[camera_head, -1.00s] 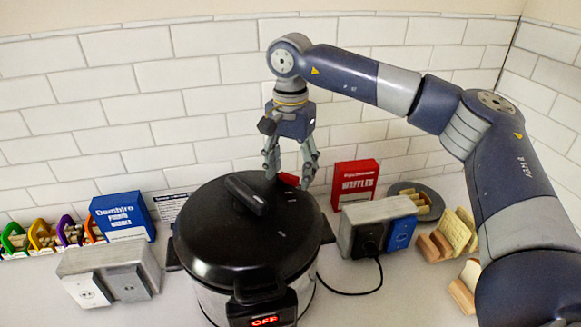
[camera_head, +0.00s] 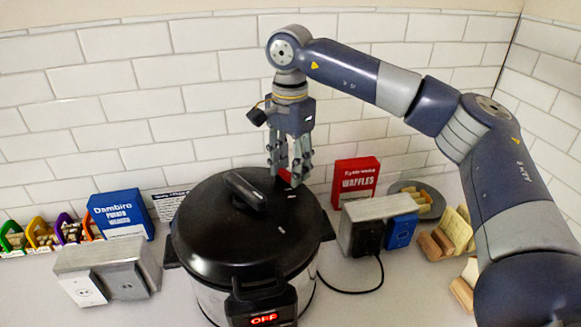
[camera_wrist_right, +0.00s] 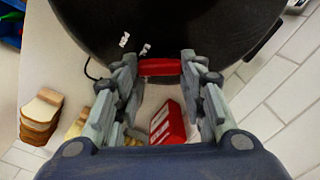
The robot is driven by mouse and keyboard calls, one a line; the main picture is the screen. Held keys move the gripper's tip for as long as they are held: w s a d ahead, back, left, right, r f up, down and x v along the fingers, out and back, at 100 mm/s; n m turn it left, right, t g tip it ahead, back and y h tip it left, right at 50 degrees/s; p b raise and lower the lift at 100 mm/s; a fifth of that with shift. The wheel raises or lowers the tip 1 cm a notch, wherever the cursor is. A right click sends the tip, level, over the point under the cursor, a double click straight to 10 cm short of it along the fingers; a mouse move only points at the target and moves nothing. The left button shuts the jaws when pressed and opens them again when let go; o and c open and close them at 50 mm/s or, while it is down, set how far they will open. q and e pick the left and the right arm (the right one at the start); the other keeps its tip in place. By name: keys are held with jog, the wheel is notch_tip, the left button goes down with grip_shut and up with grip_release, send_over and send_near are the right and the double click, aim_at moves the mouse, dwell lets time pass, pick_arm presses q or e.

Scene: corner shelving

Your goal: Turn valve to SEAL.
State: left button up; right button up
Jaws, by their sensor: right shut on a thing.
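A large pressure cooker (camera_head: 225,235) with a black lid stands on the counter. Its front display (camera_head: 264,319) reads OFF in red. A small red valve (camera_wrist_right: 160,67) sits at the rear edge of the lid. My right gripper (camera_head: 286,178) points down behind the lid and is shut on this valve, with a finger on each side of it in the wrist view. In the head view the fingers hide most of the valve. My left gripper is out of view.
A lid handle (camera_head: 245,190) stands up near my right gripper. A red waffles box (camera_head: 356,180) and an outlet block (camera_head: 362,228) with a cord stand right of the cooker. A blue box (camera_head: 121,215) and another outlet block (camera_head: 108,270) stand left. A tiled wall is behind.

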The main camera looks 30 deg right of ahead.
aim_at(285, 173)
jog(key=m, duration=0.1)
jog(key=m+b, duration=0.1)
jog(key=f+m, duration=0.1)
jog(key=shift+s+a, duration=0.35)
jog(key=shift+a+r+m+b, duration=0.15)
jog(key=shift+m+b, duration=0.15)
jog(key=shift+m, duration=0.65)
jog(key=shift+a+f+m+b, duration=0.15)
jog(key=shift+m+b, duration=0.1)
jog(key=shift+m, duration=0.7)
jog(key=shift+r, duration=0.1)
jog(key=o, duration=1.1)
jog(key=shift+s, duration=0.1)
jog(key=shift+c, duration=0.2)
jog(key=shift+r, duration=0.15)
jog(key=shift+w, duration=0.25)
jog(key=shift+r, duration=0.15)
notch_tip(285, 173, up, 12)
